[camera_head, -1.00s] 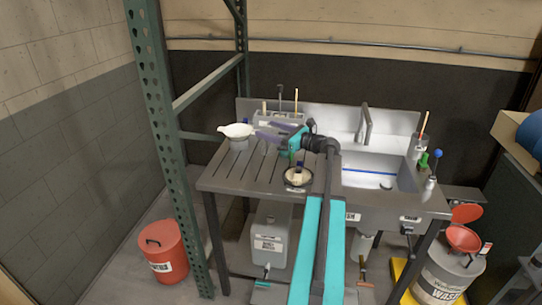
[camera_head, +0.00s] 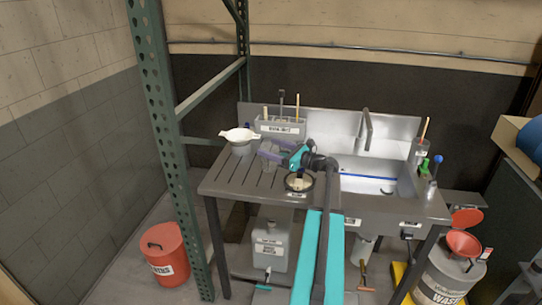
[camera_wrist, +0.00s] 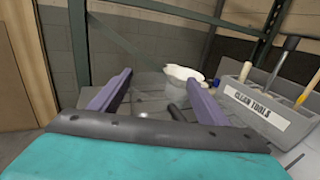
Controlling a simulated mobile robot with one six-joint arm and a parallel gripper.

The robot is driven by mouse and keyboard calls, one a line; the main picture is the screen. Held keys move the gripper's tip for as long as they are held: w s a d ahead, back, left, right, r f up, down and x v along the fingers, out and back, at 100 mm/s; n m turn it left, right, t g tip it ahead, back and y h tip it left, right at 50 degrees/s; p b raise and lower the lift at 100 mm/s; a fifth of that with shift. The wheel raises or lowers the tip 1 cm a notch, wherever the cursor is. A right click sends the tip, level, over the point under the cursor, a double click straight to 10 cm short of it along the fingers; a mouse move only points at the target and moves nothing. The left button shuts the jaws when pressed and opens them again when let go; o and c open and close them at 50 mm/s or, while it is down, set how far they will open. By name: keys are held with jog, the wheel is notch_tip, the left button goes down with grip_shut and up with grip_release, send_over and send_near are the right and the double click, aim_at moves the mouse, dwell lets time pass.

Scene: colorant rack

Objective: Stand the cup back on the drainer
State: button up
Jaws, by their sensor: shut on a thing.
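My gripper (camera_head: 266,151) has purple fingers and reaches left from the arm, low over the grooved drainer (camera_head: 228,182) left of the sink. It is shut on a clear, see-through cup (camera_head: 268,160), which shows only faintly between the fingers. I cannot tell whether the cup's base touches the drainer. In the wrist view the gripper (camera_wrist: 158,85) has its fingers apart on either side of the cup, whose outline is hard to make out against the drainer.
A white strainer (camera_head: 239,134) sits on a grey pot behind left of the gripper. A tool box (camera_head: 282,128) stands along the back. A dark round dish (camera_head: 299,183) is near the front, beneath the arm. The left front of the drainer is clear.

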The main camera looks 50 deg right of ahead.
jog(key=shift+f+p, duration=0.45)
jog(key=shift+f, duration=1.2)
jog(key=shift+f, duration=0.15)
jog(key=o, duration=1.4)
jog(key=shift+o, duration=0.2)
jog(key=shift+r, duration=0.2)
jog(key=shift+s+f, duration=0.1)
jog(key=shift+s, duration=0.15)
jog(key=s+b, duration=0.1)
jog(key=s, duration=0.2)
jog(key=s+d+b, duration=0.1)
jog(key=s, duration=0.2)
jog(key=s+b, duration=0.2)
jog(key=s, duration=0.2)
jog(key=shift+d, duration=0.35)
jog(key=shift+s+d, duration=0.1)
jog(key=shift+s, duration=0.55)
